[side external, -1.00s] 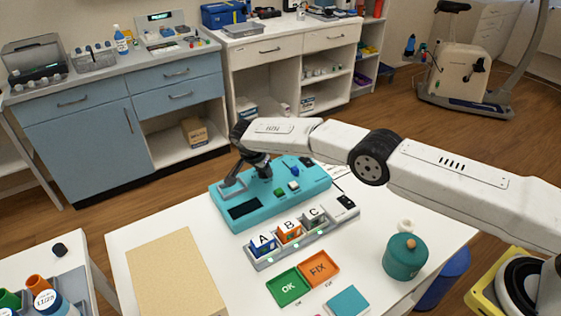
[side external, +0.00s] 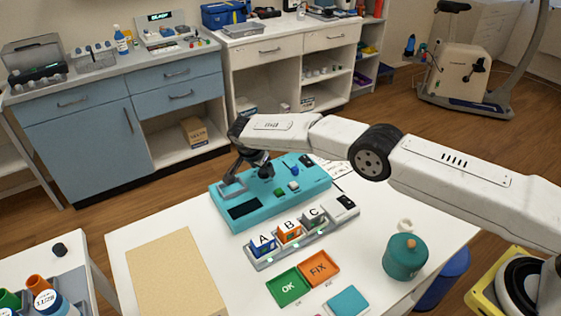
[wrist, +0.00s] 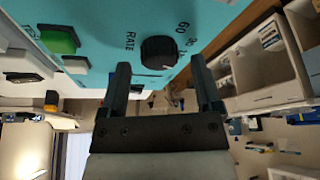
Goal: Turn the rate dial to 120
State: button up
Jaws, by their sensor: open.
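The rate dial (wrist: 158,51) is a round black knob on a teal panel (wrist: 100,22), beside the word RATE and printed numbers of which 60 and 90 show. I cannot read where its pointer stands. My gripper (wrist: 160,66) is open, its two dark fingers apart on either side of the dial in the wrist view, with nothing visibly clamped. I cannot tell if they touch it. In the side external view my gripper (side external: 252,174) hangs over the back left of the teal console (side external: 224,211). The dial is hidden or too small to tell there.
The console has a dark screen (side external: 243,211), a green button (side external: 280,191) and other small controls. In front stand a rack with cubes A (side external: 263,246), B (side external: 289,231) and C, green OK (side external: 288,287) and orange FIX (side external: 319,269) trays, and a teal pot (side external: 405,257).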

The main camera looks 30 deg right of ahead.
jog(key=v, duration=0.6)
jog(key=shift+a+r, duration=0.2)
jog(key=shift+r, duration=0.1)
jog(key=shift+s, duration=0.1)
jog(key=s+d+r+n+y, duration=0.3)
jog(key=s+d+r+n, duration=0.6)
jog(key=s, duration=0.4)
jog(key=s+d+n, duration=0.2)
jog(key=s+d, duration=0.1)
jog(key=s, duration=0.8)
jog(key=s+d+n+t+y, duration=0.1)
jog(key=s+d, duration=0.3)
jog(key=s, duration=0.7)
jog(key=shift+f+n, duration=0.2)
jog(key=shift+n, duration=0.6)
jog(key=shift+w, duration=0.1)
